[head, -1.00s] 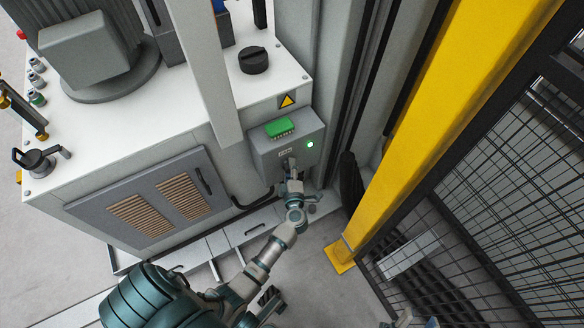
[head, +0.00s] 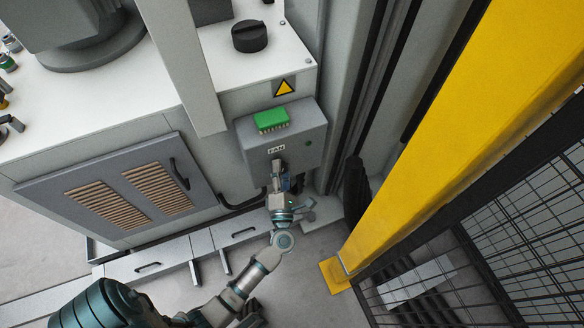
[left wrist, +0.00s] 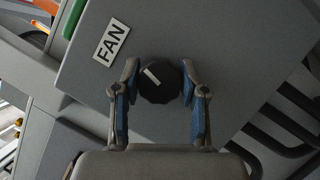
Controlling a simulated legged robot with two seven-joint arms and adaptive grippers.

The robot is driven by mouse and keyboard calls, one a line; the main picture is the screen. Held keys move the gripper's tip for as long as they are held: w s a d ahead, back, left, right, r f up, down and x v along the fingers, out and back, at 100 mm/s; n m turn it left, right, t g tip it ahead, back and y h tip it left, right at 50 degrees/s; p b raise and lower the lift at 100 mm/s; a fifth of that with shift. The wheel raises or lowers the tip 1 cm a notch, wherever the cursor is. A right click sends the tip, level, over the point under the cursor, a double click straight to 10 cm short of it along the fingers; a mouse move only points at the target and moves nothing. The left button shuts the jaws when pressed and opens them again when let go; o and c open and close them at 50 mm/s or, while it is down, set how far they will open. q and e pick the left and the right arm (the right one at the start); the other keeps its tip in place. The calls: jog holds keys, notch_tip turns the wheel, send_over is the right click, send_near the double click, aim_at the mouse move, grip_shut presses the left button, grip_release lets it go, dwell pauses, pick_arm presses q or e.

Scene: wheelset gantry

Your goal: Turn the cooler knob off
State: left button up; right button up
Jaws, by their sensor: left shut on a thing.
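The cooler knob (left wrist: 158,86) is a round black dial on the front of a grey box (head: 228,150) labelled FAN. In the left wrist view its white mark points to the upper left. My left gripper (left wrist: 160,72) is shut on the knob, with one finger on each side of it. In the head view the left gripper (head: 279,178) reaches the box front below the FAN label (head: 276,149) and hides the knob. The small indicator lamp (head: 308,143) on the box looks dark. My right gripper is not in view.
A green connector (head: 271,120) sits on top of the box. A yellow post (head: 440,130) and a black mesh fence (head: 530,220) stand to the right. A vented panel (head: 110,190) is on the left. Black hoses (left wrist: 270,130) run beside the box.

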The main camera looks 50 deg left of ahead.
pick_arm(q)
jog(key=shift+s+f+n+g+y+b, duration=0.1)
jog(key=shift+f+n+y+b, duration=0.15)
jog(key=shift+n+b, duration=0.2)
jog(key=shift+w+f+n+g+y+b, duration=0.1)
jog(key=shift+n+y+b, duration=0.1)
jog(key=shift+n+b, duration=0.25)
jog(key=shift+s+f+n+g+y+b, duration=0.1)
jog(key=shift+f+n+y+b, duration=0.15)
jog(key=shift+n, duration=0.35)
jog(key=shift+r, duration=0.1)
jog(key=shift+r+n, duration=0.1)
jog(key=shift+n, duration=0.2)
jog(key=o, duration=1.1)
jog(key=shift+o, duration=0.2)
jog(key=shift+r, duration=0.15)
jog(key=shift+r, duration=0.1)
jog(key=v, duration=1.2)
jog(key=shift+w+f, duration=0.2)
jog(key=shift+f, duration=0.1)
